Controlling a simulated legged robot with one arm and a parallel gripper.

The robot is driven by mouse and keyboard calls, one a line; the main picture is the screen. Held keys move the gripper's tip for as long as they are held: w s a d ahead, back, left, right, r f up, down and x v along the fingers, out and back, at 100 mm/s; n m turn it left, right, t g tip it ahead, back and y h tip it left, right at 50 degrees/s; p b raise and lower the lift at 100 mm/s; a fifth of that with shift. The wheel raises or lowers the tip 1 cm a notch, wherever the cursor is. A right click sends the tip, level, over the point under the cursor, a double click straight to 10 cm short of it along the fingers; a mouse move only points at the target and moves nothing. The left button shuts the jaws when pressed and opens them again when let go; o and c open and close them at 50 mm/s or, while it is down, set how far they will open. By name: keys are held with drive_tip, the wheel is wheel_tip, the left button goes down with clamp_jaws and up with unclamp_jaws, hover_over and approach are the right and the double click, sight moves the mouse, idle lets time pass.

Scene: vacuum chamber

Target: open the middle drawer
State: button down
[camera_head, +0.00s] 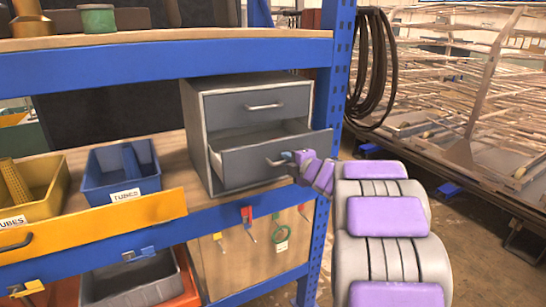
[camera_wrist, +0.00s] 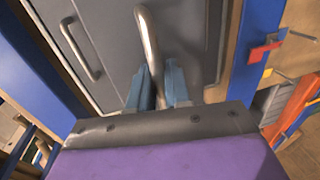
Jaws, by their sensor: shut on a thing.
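A small grey drawer cabinet (camera_head: 196,125) stands on the shelf. Its top drawer (camera_head: 235,107) is shut. The drawer below it, the middle drawer (camera_head: 245,165), is pulled partly out, and its empty-looking inside shows above the front. My gripper (camera_head: 286,159) is at this drawer's handle, at the right of its front. In the wrist view, the blue fingers of my gripper (camera_wrist: 160,85) are shut on the curved metal handle (camera_wrist: 149,40). The handle's lower end is hidden between the fingers. Whatever lies below this drawer is hidden by its front.
A blue bin (camera_head: 95,180) and a yellow bin (camera_head: 50,190) stand left of the cabinet, behind a yellow front panel (camera_head: 120,218). A blue rack post (camera_head: 334,90) stands close right of the drawer. Tools hang below the shelf edge. Open floor lies to the right.

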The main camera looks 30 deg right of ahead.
drive_tip(key=f+v, duration=0.1)
drive_tip(key=v, duration=0.5)
drive_tip(key=shift+s+d+f, duration=0.15)
drive_tip(key=shift+s+d, duration=0.2)
drive_tip(key=shift+s, duration=0.05)
